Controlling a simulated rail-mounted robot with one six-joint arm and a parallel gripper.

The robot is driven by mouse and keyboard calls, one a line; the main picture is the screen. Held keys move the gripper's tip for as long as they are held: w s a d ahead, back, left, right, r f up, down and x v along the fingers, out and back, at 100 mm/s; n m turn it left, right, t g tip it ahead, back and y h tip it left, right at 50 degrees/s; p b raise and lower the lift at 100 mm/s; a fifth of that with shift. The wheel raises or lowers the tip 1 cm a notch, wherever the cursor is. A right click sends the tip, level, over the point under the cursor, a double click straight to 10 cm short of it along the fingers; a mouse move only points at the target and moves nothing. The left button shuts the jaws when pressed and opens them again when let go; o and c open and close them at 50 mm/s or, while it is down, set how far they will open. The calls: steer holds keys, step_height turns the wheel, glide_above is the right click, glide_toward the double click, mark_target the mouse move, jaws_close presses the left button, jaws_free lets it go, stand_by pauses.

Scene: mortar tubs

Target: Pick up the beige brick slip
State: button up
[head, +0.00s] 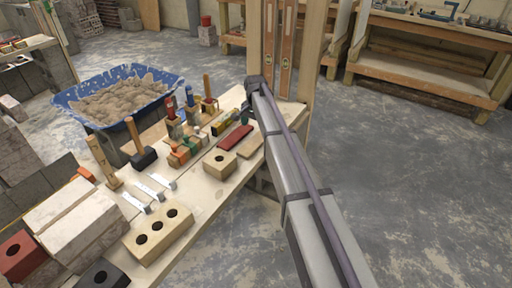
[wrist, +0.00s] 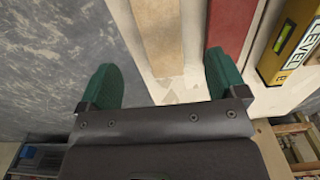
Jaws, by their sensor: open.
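The beige brick slip (wrist: 160,32) lies flat in the wrist view, its near end in line with the gap between my fingers. In the head view it shows on the bench (head: 250,146) near the right edge, partly behind my arm. My gripper (wrist: 160,60) is open and empty, with green fingers. The left finger is over the grey floor beside the bench edge. The right finger is in front of the end of the red slip (wrist: 230,25). In the head view my gripper (head: 246,110) is mostly hidden by my arm. Its height above the bench is unclear.
A yellow level (wrist: 293,42) lies right of the red slip. A beige block with one hole (head: 220,164) is close to the slips. Wooden uprights (head: 290,50) stand behind my gripper. A blue tub of mortar (head: 170,88) is at the left. The floor at right is clear.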

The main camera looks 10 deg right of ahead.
mark_target(255, 141)
step_height(255, 141, down, 9)
steer(key=b, duration=0.7)
steer(key=shift+r, duration=0.45)
steer(key=c, duration=1.3)
steer(key=shift+o, duration=0.2)
steer(key=shift+p, duration=0.3)
step_height(255, 141, up, 10)
steer(key=p, duration=1)
steer(key=shift+r, duration=0.25)
